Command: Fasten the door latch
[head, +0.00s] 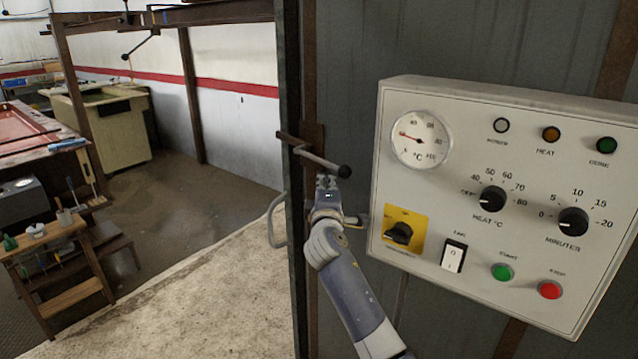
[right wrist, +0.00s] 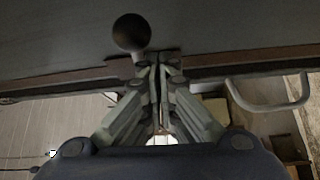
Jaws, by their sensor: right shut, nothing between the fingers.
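The door latch (head: 318,158) is a dark lever on a rusty plate at the edge of the grey metal panel. It slopes slightly down to the right and ends in a black ball knob (head: 344,171). In the right wrist view the ball knob (right wrist: 131,32) is just left of the fingertips. My right gripper (head: 327,183) is shut and empty, just below the lever near the knob. I cannot tell whether it touches the lever. My left gripper is not in view.
A white control box (head: 470,270) with dials, switches and a gauge stands out from the panel, right of my right arm. A grey loop handle (head: 275,220) is left of the dark panel edge. A wooden stand (head: 75,300) is at far left. Open floor (head: 200,290) lies between.

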